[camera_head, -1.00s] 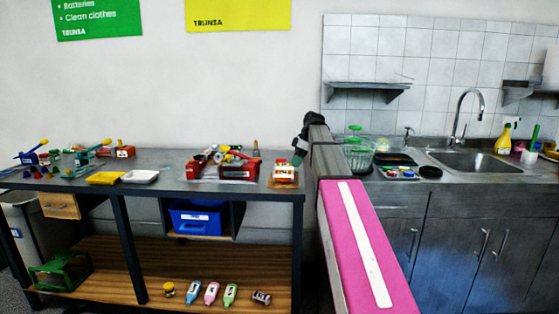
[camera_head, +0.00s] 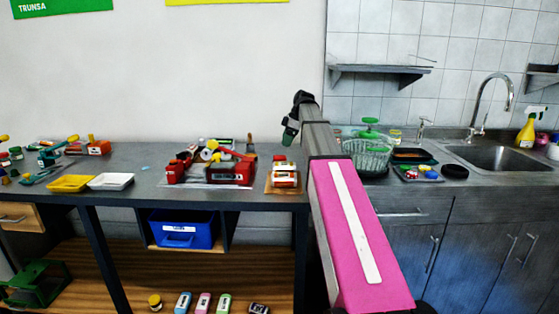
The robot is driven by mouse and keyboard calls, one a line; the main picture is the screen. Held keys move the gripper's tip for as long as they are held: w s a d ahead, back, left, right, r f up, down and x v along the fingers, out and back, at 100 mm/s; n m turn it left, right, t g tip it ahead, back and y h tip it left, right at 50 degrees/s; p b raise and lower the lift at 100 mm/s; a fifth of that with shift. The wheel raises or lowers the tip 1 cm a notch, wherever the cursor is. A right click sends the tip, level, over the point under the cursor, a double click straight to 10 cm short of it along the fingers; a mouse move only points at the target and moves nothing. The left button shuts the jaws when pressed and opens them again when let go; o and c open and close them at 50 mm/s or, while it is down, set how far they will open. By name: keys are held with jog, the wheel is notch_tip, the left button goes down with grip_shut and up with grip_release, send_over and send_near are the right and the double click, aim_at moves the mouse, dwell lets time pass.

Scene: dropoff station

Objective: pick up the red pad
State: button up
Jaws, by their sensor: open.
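I cannot make out a separate red pad with certainty. Several red items stand on the grey workbench (camera_head: 130,183). The largest is a red device (camera_head: 232,173) on a clear sheet or tray at the bench's middle right. A smaller red-and-white item (camera_head: 284,174) stands on a brown base near the bench's right end. A red item (camera_head: 97,147) lies at the back left. My gripper (camera_head: 289,132) is at the far end of my arm, above the right end of the bench and apart from these items. It is open, small and dark, and its fingers are hard to see.
A yellow tray (camera_head: 71,183) and a white tray (camera_head: 111,181) lie on the bench's left. A blue bin (camera_head: 183,229) and small bottles (camera_head: 203,302) are below. A green-lidded glass bowl (camera_head: 368,155) and a sink (camera_head: 497,157) are at right.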

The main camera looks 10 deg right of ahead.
aim_at(280, 156)
jog(key=x, duration=0.8)
jog(key=shift+s+d, duration=0.15)
jog(key=shift+s, duration=0.05)
jog(key=c, duration=1.1)
jog(key=shift+r, duration=0.45)
jog(key=r, duration=0.2)
jog(key=a+r, duration=0.1)
jog(key=shift+s+r, duration=0.35)
jog(key=shift+r, duration=0.05)
jog(key=s+a+r, duration=0.2)
jog(key=a, duration=0.1)
jog(key=s+a+r, duration=0.4)
jog(key=a, duration=0.1)
jog(key=shift+a+r, duration=0.15)
jog(key=shift+a, duration=0.15)
